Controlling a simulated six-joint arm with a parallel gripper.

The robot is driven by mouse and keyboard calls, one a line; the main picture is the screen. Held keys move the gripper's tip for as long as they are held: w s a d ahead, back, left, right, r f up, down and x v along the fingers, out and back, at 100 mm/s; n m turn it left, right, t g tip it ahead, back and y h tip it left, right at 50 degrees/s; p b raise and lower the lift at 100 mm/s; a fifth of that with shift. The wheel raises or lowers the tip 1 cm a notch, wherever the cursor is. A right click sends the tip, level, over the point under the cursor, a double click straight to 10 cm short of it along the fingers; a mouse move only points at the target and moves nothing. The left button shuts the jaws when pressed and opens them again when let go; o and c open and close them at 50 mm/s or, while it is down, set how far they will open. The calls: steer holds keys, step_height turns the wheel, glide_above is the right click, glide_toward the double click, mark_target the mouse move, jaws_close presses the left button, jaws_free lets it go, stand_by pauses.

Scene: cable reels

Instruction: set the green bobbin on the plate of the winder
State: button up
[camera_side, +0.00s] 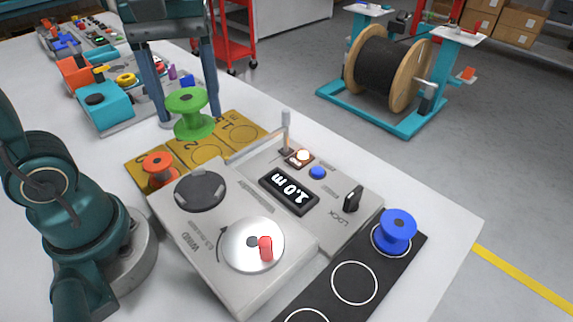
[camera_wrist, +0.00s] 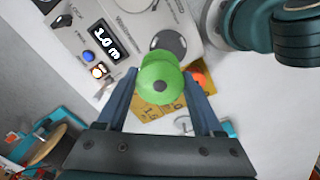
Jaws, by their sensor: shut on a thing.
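The green bobbin (camera_side: 187,101) is between the fingers of my gripper (camera_side: 190,119), which is shut on it. It is upright over the yellow mat, and I cannot tell whether its base is clear of the mat. In the wrist view the green bobbin (camera_wrist: 160,82) sits between the fingertips of my gripper (camera_wrist: 161,74). The winder (camera_side: 225,225) is a grey box with a dark round plate (camera_side: 200,191), bare on top. The plate also shows in the wrist view (camera_wrist: 170,42), just beyond the bobbin and partly hidden by it.
An orange bobbin (camera_side: 158,168) stands on the yellow mat (camera_side: 245,121). The winder carries a silver crank disc (camera_side: 250,246) with a red knob, a display (camera_side: 289,190) reading 1.0 m and a raised lever (camera_side: 286,130). A blue bobbin (camera_side: 397,230) stands on a black strip (camera_side: 377,275).

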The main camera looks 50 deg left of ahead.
mark_target(179, 124)
steer(key=shift+s+a+f+n, duration=0.55)
steer(key=shift+s+a+n, duration=0.2)
steer(key=shift+a, duration=0.15)
step_height(179, 124, down, 3)
steer(key=shift+f, duration=0.2)
steer(key=shift+w+f, duration=0.1)
steer(key=shift+f, duration=2.75)
steer(key=shift+f, duration=1.15)
steer(key=o, duration=1.4)
steer(key=shift+r, duration=4)
